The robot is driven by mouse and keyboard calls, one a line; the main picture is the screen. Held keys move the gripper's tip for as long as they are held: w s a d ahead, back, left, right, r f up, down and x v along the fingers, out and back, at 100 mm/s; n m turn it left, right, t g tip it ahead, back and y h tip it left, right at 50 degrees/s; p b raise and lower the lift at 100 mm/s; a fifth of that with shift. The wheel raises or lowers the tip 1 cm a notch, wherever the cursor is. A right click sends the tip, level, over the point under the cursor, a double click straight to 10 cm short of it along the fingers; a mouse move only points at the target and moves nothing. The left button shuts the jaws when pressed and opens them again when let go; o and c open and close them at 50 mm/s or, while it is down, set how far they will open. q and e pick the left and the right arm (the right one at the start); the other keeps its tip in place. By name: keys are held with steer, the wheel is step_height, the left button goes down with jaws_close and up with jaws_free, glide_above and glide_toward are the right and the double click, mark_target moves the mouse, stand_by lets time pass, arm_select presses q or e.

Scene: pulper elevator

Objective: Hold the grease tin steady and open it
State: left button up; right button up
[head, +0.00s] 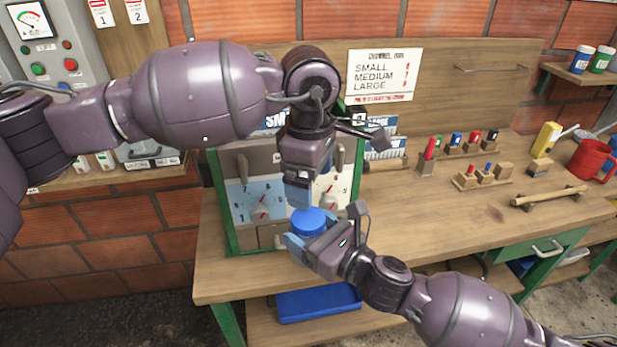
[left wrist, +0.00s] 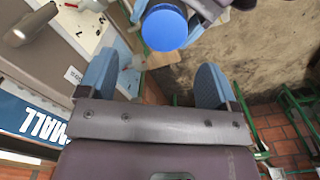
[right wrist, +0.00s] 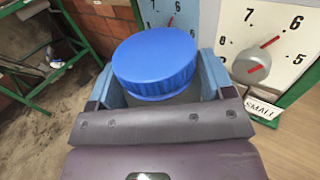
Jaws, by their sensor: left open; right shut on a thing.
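The grease tin has a ribbed blue lid (head: 309,221). In the right wrist view the lid (right wrist: 156,62) sits on a grey body, mostly hidden by my gripper. My right gripper (head: 305,240) is shut on the tin, with a blue finger on each side below the lid, and holds it in front of the dial panel. My left gripper (head: 298,190) points down just above the lid, open and empty. In the left wrist view the lid (left wrist: 165,28) lies beyond and between the open fingers (left wrist: 155,85), apart from them.
The dial panel (head: 232,167) with a green frame stands close behind the tin. The wooden workbench (head: 430,215) holds several small blocks, a red mug (head: 590,160) and a wooden bar handle (head: 547,197). A blue tray (head: 318,303) lies on the shelf below.

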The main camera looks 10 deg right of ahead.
mark_target(309, 217)
arm_select(q)
steer(key=m, duration=0.4)
steer(key=shift+a+r, duration=0.1)
steer(key=shift+r, duration=0.3)
steer(key=m, duration=0.2)
steer(key=shift+s+a+m, duration=0.1)
steer(key=shift+m, duration=0.2)
steer(key=shift+f, duration=4)
steer(key=c, duration=0.9)
steer(key=n, duration=0.4)
steer(key=shift+n, duration=0.3)
steer(key=shift+c, duration=0.2)
steer(key=n, duration=0.4)
steer(key=shift+n, duration=0.3)
steer(key=o, duration=1)
